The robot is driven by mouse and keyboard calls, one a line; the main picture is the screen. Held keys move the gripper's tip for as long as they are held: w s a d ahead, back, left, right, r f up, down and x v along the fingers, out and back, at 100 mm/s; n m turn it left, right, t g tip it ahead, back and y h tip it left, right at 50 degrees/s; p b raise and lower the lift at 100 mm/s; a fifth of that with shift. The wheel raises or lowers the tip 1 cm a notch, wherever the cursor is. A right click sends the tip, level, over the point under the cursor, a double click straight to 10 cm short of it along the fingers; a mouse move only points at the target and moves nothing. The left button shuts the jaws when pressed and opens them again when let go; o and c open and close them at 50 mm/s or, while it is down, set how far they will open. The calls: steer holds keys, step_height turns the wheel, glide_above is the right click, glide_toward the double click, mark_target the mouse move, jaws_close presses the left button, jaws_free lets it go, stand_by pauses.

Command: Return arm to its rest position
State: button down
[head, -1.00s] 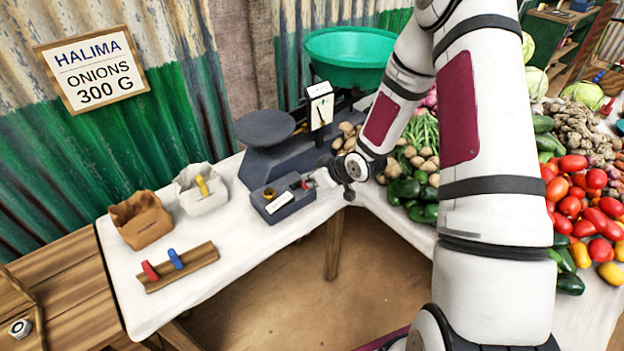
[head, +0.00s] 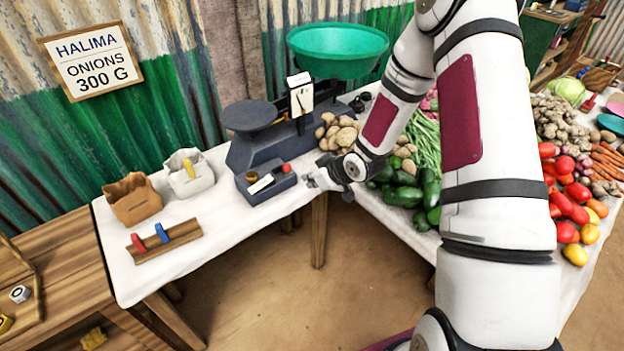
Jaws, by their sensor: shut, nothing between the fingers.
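My gripper (head: 312,181) is shut and empty. It shows just right of a dark grey box (head: 262,195) with a white label and a red knob, near the table's edge, with a small gap between them in the picture. The arm's links hide part of the produce behind.
A scale with a green bowl (head: 338,50) and a dark plate (head: 249,115) stands behind the box. A brown bag (head: 133,200), a white bag (head: 189,175) and a wooden block (head: 166,241) sit left. Vegetables (head: 565,200) cover the right table.

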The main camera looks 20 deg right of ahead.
steer(key=shift+r, duration=0.1)
steer(key=s+d+r+m+g+h, duration=0.15)
steer(key=s+r, duration=0.35)
steer(key=r, duration=0.6)
steer(key=s+d+r+m+h, duration=0.1)
steer(key=s+r+h, duration=0.3)
steer(key=r, duration=0.7)
steer(key=s+a+r+m+g+y, duration=0.1)
steer(key=s+r, duration=0.4)
steer(key=s, duration=0.7)
steer(key=s+a+r+m+g+y, duration=0.1)
steer(key=s+a+r, duration=0.3)
steer(key=s, duration=0.9)
steer(key=shift+s+r+m, duration=0.25)
steer(key=shift+r+m, duration=0.3)
steer(key=shift+r, duration=0.05)
steer(key=shift+a, duration=0.1)
